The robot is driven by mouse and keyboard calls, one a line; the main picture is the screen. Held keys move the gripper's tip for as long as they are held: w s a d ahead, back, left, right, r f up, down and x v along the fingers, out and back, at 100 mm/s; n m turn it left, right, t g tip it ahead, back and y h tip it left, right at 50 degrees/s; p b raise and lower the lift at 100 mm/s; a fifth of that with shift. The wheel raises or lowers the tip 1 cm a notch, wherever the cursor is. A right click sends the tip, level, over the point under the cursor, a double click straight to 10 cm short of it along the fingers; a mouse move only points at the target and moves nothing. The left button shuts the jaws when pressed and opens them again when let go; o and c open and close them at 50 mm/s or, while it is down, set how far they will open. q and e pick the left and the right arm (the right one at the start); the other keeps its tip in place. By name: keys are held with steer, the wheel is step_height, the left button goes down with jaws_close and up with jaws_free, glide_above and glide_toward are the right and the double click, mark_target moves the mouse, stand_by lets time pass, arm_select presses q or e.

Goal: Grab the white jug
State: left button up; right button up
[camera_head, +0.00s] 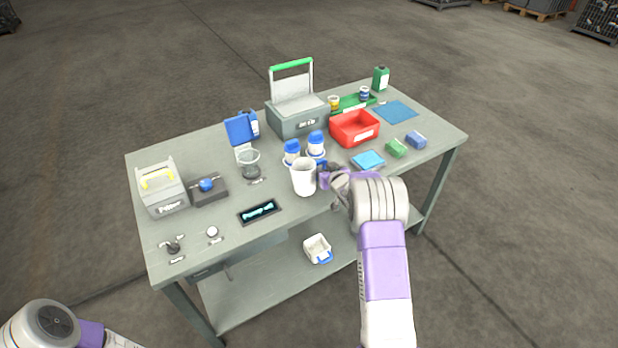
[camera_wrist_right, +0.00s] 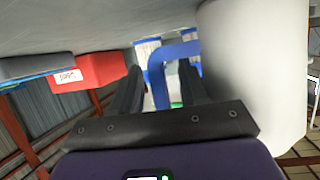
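The white jug (camera_head: 303,180) stands upright near the front edge of the bench, left of my right gripper (camera_head: 334,176). In the right wrist view the jug (camera_wrist_right: 258,75) fills the right side, close beside one finger. My right gripper (camera_wrist_right: 160,92) is open there, its two dark fingers apart. A blue arched part (camera_wrist_right: 157,75) shows between the fingers and looks like a handle joined to the jug; I cannot tell whether the fingers touch it. My left gripper is not in view; only part of that arm shows at lower left.
Two blue-lidded jars (camera_head: 292,150) stand just behind the jug. A white container (camera_head: 317,248) is on the lower shelf.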

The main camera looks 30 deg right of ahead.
jaws_close()
steer(key=shift+r, duration=0.15)
